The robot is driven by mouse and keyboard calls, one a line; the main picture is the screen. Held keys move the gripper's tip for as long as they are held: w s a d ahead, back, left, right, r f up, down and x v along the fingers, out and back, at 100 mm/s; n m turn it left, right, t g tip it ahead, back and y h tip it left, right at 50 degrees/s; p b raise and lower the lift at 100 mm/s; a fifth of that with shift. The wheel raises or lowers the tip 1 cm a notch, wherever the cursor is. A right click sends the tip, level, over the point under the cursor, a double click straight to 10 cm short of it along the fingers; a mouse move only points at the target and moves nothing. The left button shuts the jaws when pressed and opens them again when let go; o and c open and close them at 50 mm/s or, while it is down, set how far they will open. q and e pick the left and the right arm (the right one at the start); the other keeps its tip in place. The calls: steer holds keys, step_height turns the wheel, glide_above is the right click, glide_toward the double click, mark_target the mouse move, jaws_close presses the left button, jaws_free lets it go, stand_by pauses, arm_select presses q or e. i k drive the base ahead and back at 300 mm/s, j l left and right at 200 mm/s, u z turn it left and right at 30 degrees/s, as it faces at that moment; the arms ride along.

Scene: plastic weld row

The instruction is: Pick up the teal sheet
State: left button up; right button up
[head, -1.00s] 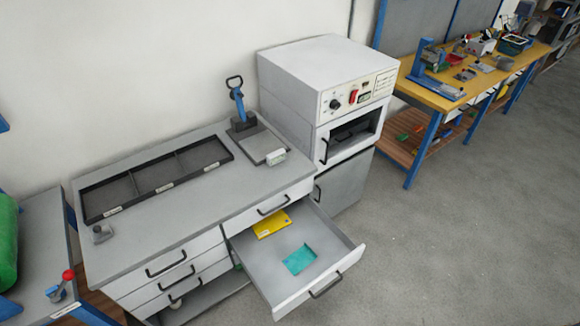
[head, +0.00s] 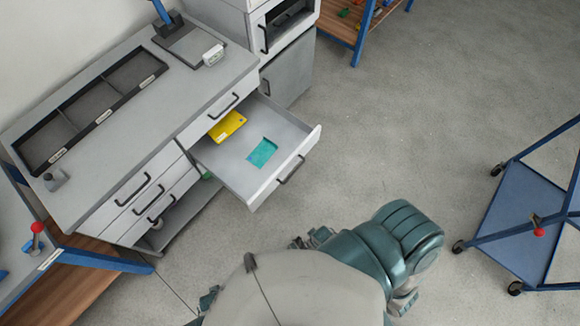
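The teal sheet (head: 262,152) lies flat in the pulled-out drawer (head: 232,172) of the grey workbench, toward the drawer's front. A yellow sheet or packet (head: 227,125) lies deeper in the same drawer, apart from the teal sheet. Nothing touches or covers the teal sheet. Parts of my own body fill the bottom middle of the head view, below the drawer. I cannot make out either gripper clearly, and no gripper is at the drawer.
The grey bench top (head: 150,110) holds a divided black tray (head: 78,124) and a small white device (head: 213,55). A blue cart (head: 520,215) stands at the right. A red-knobbed lever (head: 38,228) is at the left. The floor right of the drawer is clear.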

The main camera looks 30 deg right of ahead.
mark_target(259, 157)
steer(key=i+j+z, duration=0.15)
steer(key=z, duration=0.6)
